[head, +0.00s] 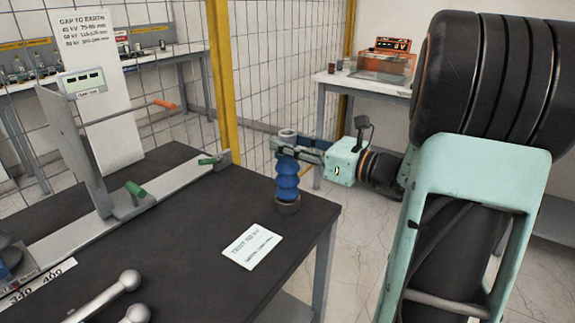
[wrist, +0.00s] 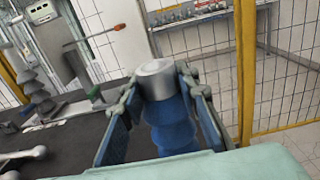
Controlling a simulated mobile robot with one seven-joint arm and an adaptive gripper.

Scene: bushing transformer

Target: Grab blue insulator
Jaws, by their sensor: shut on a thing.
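The blue insulator (head: 287,178) is a ribbed blue post with a silver cap and a dark round base. It stands upright at the right corner of the dark table (head: 190,180) in the head view. My gripper (head: 290,146) comes in from the right and is shut around its upper part, just below the cap. In the wrist view the insulator (wrist: 170,122) sits between the two fingers of my gripper (wrist: 165,95), with its silver cap showing above them. Its lower part is hidden by my gripper body in the wrist view.
A white card (head: 252,246) lies in front of the insulator. A metal rail with green handles (head: 135,190) and an upright plate stands to the left. Rods with ball ends (head: 128,280) lie at the front. A wire fence with yellow posts (head: 224,75) stands behind.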

